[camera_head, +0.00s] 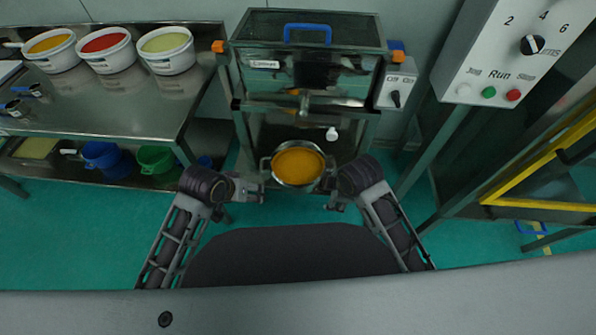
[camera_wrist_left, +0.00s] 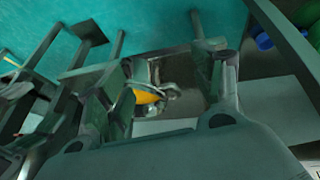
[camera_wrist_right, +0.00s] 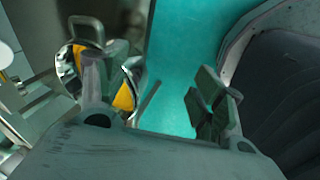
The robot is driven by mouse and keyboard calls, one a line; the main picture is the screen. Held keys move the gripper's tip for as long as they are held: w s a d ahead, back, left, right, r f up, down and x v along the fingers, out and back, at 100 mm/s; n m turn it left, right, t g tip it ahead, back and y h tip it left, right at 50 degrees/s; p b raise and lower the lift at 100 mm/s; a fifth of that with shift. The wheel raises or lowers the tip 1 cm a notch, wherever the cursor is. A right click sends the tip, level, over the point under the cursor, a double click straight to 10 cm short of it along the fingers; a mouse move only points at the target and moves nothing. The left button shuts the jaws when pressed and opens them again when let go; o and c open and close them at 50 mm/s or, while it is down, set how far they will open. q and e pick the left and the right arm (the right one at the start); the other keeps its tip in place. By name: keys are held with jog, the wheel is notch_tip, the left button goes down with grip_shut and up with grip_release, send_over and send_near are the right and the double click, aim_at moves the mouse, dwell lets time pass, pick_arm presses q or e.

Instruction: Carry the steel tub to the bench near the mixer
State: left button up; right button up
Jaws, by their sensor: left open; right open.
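The steel tub (camera_head: 298,182), round with two side handles and filled with orange-yellow material, is in front of the sieve's lower part. What supports it is hidden. My left gripper (camera_head: 262,190) is open just left of the tub, near its left handle. The tub (camera_wrist_left: 170,90) shows between the fingers of the left gripper (camera_wrist_left: 155,60) in the left wrist view. My right gripper (camera_head: 332,195) is open at the tub's right side. In the right wrist view, one finger of the right gripper (camera_wrist_right: 150,80) covers part of the tub (camera_wrist_right: 68,68); its handle shows beside that finger.
A steel bench (camera_head: 120,110) at left holds three tubs of coloured material at its back. Blue (camera_head: 101,155) and green (camera_head: 156,159) buckets stand on its lower shelf. The sieve machine (camera_head: 305,75) stands behind the tub. A control panel (camera_head: 510,50) and yellow-framed structure (camera_head: 540,165) stand right.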

pick_arm(q)
jog(key=w+d+r+n, duration=0.1)
jog(key=w+r, duration=0.3)
jog(key=w, duration=0.6)
jog(key=shift+w+d+n, duration=0.2)
jog(key=shift+d+n, duration=0.2)
jog(key=shift+d, duration=0.25)
pick_arm(e)
jog(key=w+r+n+h, duration=0.1)
jog(key=w+n, duration=0.4)
jog(key=n, duration=0.5)
jog(key=w+a+r+n+h, duration=0.1)
jog(key=w+r+n+h, duration=0.1)
jog(key=w+n, duration=0.4)
jog(key=r+n, duration=0.1)
jog(key=n, duration=0.3)
jog(key=shift+w+r+t, duration=0.2)
jog(key=shift+r+t, duration=0.1)
jog(key=shift+r, duration=0.1)
jog(key=shift+f, duration=0.15)
pick_arm(q)
jog(key=shift+x, duration=6.8)
pick_arm(e)
jog(key=shift+x, duration=6.75)
jog(key=shift+w, duration=0.1)
